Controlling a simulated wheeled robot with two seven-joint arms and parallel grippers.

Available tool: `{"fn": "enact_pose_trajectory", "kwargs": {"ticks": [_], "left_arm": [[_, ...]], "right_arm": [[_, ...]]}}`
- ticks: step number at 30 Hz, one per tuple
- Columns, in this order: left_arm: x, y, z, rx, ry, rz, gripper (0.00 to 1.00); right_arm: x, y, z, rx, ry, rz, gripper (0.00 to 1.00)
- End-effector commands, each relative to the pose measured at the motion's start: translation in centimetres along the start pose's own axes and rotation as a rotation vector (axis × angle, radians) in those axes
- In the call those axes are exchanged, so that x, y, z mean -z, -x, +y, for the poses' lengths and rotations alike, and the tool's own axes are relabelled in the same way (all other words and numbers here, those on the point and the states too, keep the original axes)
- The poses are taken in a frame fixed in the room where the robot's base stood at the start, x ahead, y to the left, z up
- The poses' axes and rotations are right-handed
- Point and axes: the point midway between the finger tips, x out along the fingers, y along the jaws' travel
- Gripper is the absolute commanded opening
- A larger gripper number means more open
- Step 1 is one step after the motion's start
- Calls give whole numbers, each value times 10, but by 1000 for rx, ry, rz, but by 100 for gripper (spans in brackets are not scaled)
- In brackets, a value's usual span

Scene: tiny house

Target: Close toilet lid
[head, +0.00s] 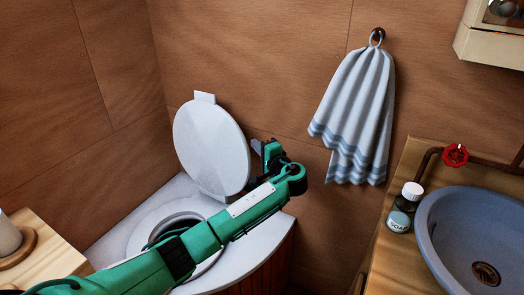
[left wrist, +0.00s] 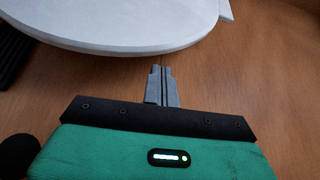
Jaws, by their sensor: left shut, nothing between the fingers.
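The white oval toilet lid (head: 211,145) stands raised, leaning toward the wall behind the toilet. The white toilet (head: 255,250) has its round opening uncovered, partly hidden by my left arm. My left gripper (head: 257,147) is beside the lid's right edge, near the wall, its fingers partly hidden behind the lid's edge. In the left wrist view my left gripper (left wrist: 162,72) is shut and empty, and the lid (left wrist: 120,22) spans the top just beyond the fingertips. I cannot tell whether they touch. My right gripper is not in view.
A striped towel (head: 355,110) hangs on the wall to the right. A wooden counter holds a soap bottle (head: 404,207) and a blue basin (head: 475,235) with a red tap handle (head: 455,155). A wooden surface (head: 40,254) is at lower left. Brown walls close off the corner.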

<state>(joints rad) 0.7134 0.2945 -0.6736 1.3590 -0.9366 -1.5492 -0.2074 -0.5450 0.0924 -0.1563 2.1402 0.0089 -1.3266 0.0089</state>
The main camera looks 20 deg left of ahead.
Motion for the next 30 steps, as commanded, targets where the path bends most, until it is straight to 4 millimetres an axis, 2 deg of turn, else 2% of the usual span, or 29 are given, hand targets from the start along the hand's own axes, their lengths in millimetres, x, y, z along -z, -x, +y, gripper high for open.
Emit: {"fn": "enact_pose_trajectory", "kwargs": {"ticks": [3, 9, 27, 29, 30], "left_arm": [[0, -21, 0, 1, -2, -2, 0], [0, -41, 0, -1, -1, 1, 0], [-2, -48, 2, 4, 10, 0, 0], [-4, -52, 3, 8, 19, 0, 0], [-6, -54, 3, 12, 26, 0, 0]], "right_arm": [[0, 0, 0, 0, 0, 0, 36], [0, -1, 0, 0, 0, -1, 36], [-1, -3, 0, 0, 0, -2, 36], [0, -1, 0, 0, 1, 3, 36], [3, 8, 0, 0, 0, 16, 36]]}}
